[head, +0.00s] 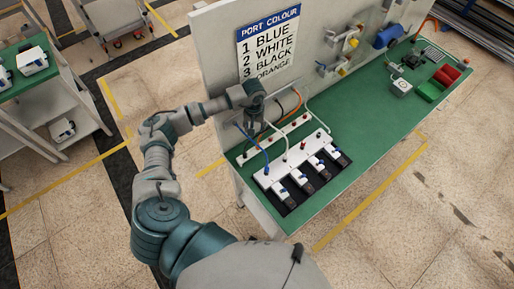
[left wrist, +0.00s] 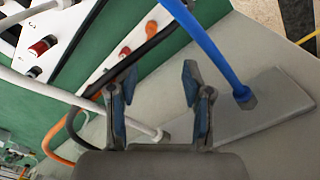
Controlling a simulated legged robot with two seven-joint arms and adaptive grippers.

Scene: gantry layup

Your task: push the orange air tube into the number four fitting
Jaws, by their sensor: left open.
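My left gripper (head: 255,112) is over the back left of the green bench, in front of the white panel; in the left wrist view (left wrist: 158,95) its two fingers are apart. The orange air tube (head: 298,98) arches down from the panel to the right of the gripper. In the left wrist view a stretch of the orange tube (left wrist: 55,153) shows at lower left, outside the fingers. A white strip with red fittings (left wrist: 125,51) lies beyond them. I cannot read which fitting is number four. My right gripper is not in view.
Blue (head: 250,138), white (head: 316,116) and black (left wrist: 150,45) tubes run close around the gripper. A white block (head: 272,177) with several devices stands in front. The bench's right side (head: 385,115) has clear room.

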